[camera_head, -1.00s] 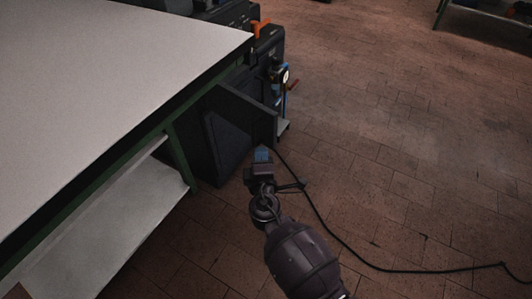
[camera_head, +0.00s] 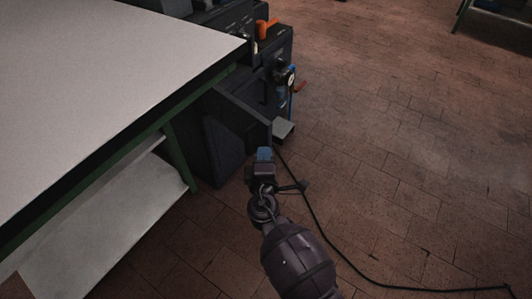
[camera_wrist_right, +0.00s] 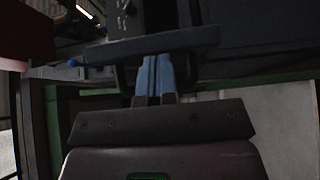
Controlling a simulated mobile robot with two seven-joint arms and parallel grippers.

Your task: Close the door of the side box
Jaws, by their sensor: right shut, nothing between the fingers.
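The side box (camera_head: 222,162) is a dark box low beside the table's far right corner. Its door (camera_head: 248,122) is a dark flat panel standing out from it, open. My right gripper (camera_head: 264,153) is shut and empty, with blue fingers, just below the door's outer end in the head view. In the right wrist view the shut fingers (camera_wrist_right: 155,72) reach up to a dark bar-like edge, likely the door (camera_wrist_right: 150,45). I cannot tell whether they touch it. My left gripper is not in view.
A white-topped table (camera_head: 90,80) with a green frame and a lower shelf (camera_head: 110,215) fills the left. A dark machine (camera_head: 255,50) with an orange part stands behind the box. A black cable (camera_head: 330,245) runs over the brick floor.

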